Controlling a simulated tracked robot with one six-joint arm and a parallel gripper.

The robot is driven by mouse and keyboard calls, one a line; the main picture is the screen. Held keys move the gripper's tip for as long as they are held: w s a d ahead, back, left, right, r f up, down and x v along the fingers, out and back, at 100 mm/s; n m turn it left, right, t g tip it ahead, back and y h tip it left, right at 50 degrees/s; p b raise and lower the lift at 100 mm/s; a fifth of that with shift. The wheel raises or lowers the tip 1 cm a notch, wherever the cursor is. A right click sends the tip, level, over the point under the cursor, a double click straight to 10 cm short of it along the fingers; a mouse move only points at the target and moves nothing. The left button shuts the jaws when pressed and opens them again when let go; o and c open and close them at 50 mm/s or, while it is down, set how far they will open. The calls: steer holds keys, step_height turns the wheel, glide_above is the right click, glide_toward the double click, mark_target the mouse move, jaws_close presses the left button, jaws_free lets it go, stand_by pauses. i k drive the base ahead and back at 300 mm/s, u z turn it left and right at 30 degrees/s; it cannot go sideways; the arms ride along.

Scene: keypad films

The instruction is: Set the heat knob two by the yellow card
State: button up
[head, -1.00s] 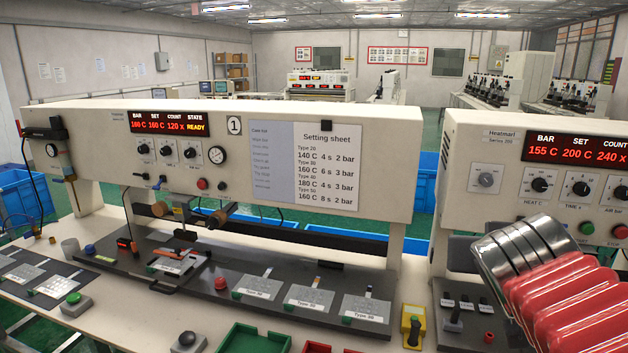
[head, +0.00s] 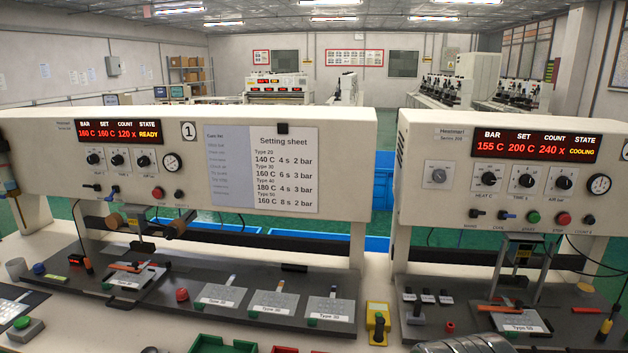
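The right-hand press (head: 415,215) has a HEAT C knob (head: 489,179) at the left of its row of three dark knobs. Its red display (head: 535,146) reads BAR 155 C, SET 200 C, COUNT 240 x, STATE COOLING. I cannot make out a clearly yellow card. A film plate (head: 517,318) labelled "Type" with a number I cannot read surely lies under this press. The white setting sheet (head: 283,163) on the left press lists Types 20 to 50 with heat, time and bar. My gripper's fingers are out of view; only a ribbed metal part of mine shows at the bottom edge.
The left press (head: 345,150), marked 1, reads 160 C, SET 160 C, READY. A yellow switch box (head: 378,323) stands between the presses. Small levers and buttons line the right press below the knobs. The space before its knob panel looks clear.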

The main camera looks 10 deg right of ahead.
mark_target(489, 179)
steer(key=u, duration=0.3)
steer(key=k, duration=1)
steer(key=z, duration=0.35)
steer(key=i, duration=0.5)
